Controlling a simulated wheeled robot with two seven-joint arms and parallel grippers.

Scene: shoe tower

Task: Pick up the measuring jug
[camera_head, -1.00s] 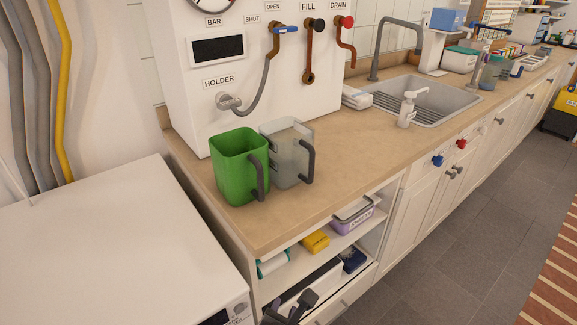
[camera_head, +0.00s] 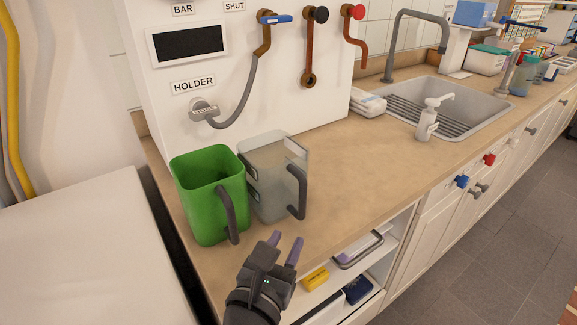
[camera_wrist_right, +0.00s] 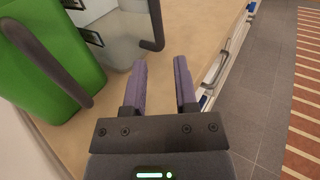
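The measuring jug (camera_head: 268,172) is a clear greyish container with a dark handle on its right side. It stands upright on the wooden counter, touching or very near a green jug (camera_head: 207,200) with a dark handle. My right gripper (camera_head: 287,243) is open and empty, in front of the clear jug near the counter's front edge, apart from it. In the right wrist view the two purple fingers (camera_wrist_right: 160,78) are spread, and the clear jug (camera_wrist_right: 112,32) shows ahead and to the left, partly cut off by the top edge. My left gripper is not in view.
The green jug (camera_wrist_right: 45,65) is close on the left of my right gripper. Open shelves (camera_head: 345,262) lie below the counter edge. A white panel with a hose and taps (camera_head: 235,80) stands behind. The counter right of the jugs (camera_head: 350,150) is clear up to a soap dispenser (camera_head: 427,122) and sink.

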